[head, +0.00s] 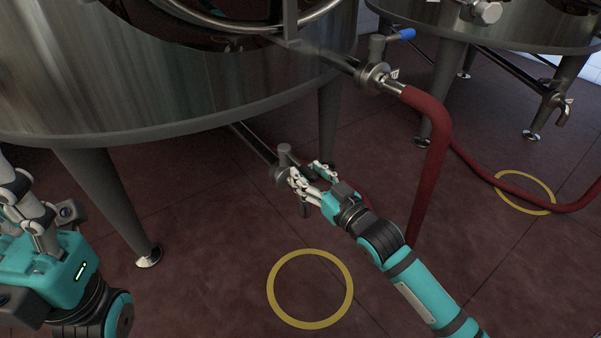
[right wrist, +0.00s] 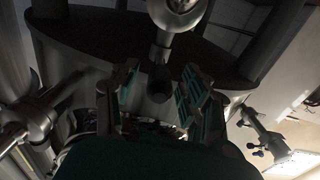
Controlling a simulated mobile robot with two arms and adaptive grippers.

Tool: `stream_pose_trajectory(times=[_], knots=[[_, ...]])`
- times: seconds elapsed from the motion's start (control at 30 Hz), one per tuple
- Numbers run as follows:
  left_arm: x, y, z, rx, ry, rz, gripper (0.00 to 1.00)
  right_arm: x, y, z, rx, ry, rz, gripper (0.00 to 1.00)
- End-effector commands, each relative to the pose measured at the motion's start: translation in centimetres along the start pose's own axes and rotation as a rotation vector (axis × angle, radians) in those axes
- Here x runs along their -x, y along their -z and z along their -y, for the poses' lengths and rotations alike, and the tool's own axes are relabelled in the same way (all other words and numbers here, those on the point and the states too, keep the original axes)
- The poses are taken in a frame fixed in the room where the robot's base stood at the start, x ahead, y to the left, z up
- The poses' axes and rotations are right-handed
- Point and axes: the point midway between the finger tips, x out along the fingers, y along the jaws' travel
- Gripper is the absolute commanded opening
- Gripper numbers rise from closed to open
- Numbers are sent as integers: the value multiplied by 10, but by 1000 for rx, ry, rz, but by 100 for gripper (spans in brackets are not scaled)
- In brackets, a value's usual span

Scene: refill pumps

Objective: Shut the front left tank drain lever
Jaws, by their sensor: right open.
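The front left steel tank (head: 190,90) fills the upper left of the head view. Its drain valve (head: 284,160) sits on a thin pipe below the tank, with a short stem on top. My right gripper (head: 307,178) is open at this valve, and its fingers cover part of it. I cannot make out the lever in the head view. In the right wrist view, a grey metal valve part (right wrist: 160,78) stands between the spread fingers of the right gripper (right wrist: 158,100). My left gripper (head: 22,195) is at the left edge, away from the valve, its fingers partly cut off.
A tank leg (head: 110,200) stands left of the drain. Yellow rings (head: 272,290) mark the open red floor.

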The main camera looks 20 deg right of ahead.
Motion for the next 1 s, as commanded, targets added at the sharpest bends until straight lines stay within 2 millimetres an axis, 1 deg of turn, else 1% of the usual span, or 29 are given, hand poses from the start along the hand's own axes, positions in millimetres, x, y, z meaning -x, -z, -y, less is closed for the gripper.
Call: stream_pose_trajectory(times=[0.03, 0.1, 0.23, 0.37, 0.6, 0.67, 0.97, 1.0], knots=[[1, 1, -1, -2, -4, -15, 40, -10, -1, 0, 1, 0, -5, 46], [-1, 2, -1, -3, -9, -26, 40, -19, -2, 0, 0, 0, -3, 46], [-5, 3, -2, -5, -15, -41, 40, -31, -1, 0, 0, 0, -2, 46], [-7, 4, -2, -6, -17, -44, 40, -36, 0, 0, 0, 0, 0, 46], [-8, 4, -2, -6, -17, -44, 40, -36, 0, 0, 0, 0, 0, 46], [-8, 4, -2, -6, -17, -44, 40, -36, 0, 0, 0, 0, 0, 39], [-8, 4, -2, -6, -17, -45, 40, -36, 0, 0, 0, 0, 0, 0], [-8, 4, -2, -5, -17, -45, 40, -36, 0, 0, 0, 0, 0, 0]])
